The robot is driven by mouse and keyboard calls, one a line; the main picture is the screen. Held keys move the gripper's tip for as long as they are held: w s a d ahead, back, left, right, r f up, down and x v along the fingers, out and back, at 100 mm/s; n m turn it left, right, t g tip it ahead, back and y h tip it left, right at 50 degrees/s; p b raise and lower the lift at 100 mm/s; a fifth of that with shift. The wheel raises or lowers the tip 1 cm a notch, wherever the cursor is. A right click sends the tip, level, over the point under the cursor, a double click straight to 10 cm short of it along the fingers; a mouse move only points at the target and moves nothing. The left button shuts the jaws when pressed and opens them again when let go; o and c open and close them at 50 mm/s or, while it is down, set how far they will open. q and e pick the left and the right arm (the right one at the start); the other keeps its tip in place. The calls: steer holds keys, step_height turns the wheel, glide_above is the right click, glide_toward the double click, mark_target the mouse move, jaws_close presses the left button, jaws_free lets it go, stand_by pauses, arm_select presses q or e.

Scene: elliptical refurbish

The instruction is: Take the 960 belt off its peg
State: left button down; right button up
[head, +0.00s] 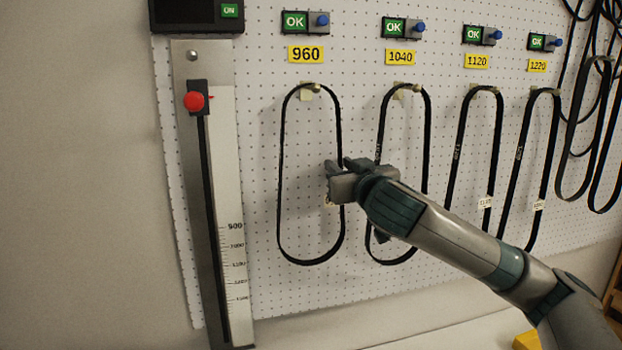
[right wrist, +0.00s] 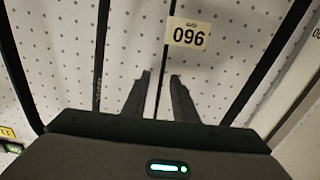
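The 960 belt (head: 281,170) is a long black loop hanging from its peg (head: 309,88) under the yellow 960 label (head: 306,54). My right gripper (head: 336,172) is at the belt's right strand, about halfway down. In the right wrist view, which is turned upside down, the fingers (right wrist: 161,82) are apart with this thin strand (right wrist: 167,50) running between them. A gap shows on each side of the strand. The belt's white 960 tag (right wrist: 188,33) is just beyond the fingertips. My left gripper is not in view.
The 1040 belt (head: 427,140) hangs close by on the right, partly behind my right arm. The 1120 belt (head: 453,165) and the 1220 belt (head: 519,165) hang further right. A measuring rail with a red knob (head: 194,101) stands left on the white pegboard (head: 258,200).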

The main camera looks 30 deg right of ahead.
steer(key=shift+c, duration=0.6)
jaws_close()
